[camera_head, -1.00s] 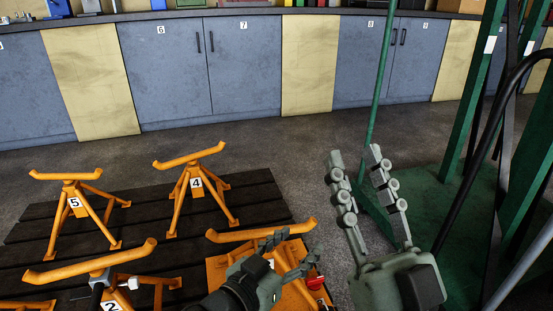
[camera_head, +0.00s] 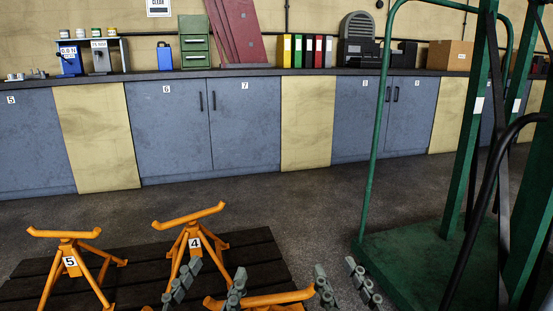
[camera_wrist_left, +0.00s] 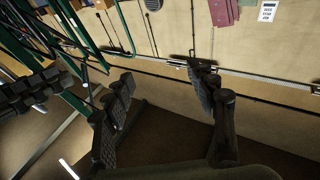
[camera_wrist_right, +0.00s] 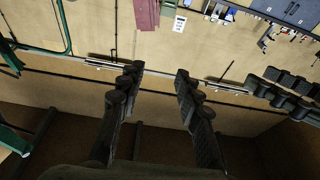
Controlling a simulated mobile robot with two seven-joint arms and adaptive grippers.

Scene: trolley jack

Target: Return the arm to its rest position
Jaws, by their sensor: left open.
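My left gripper (camera_head: 216,270) is at the bottom edge of the head view, with its two grey fingers spread and nothing between them. My right gripper (camera_head: 336,268) is beside it to the right, also with its fingers apart and empty. The arms behind both grippers are out of the head view. In the left wrist view the left fingers (camera_wrist_left: 163,80) stand wide apart, facing the wall. In the right wrist view the right fingers (camera_wrist_right: 158,75) are apart with a narrower gap. Each wrist view also shows the other gripper's fingers at its edge.
Orange stands numbered 5 (camera_head: 70,262) and 4 (camera_head: 194,243) are on the dark slatted pallet (camera_head: 250,258). Another orange stand (camera_head: 262,299) is partly hidden behind my left gripper. A green frame (camera_head: 452,150) rises at right. Grey floor lies before the blue cabinets (camera_head: 215,120).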

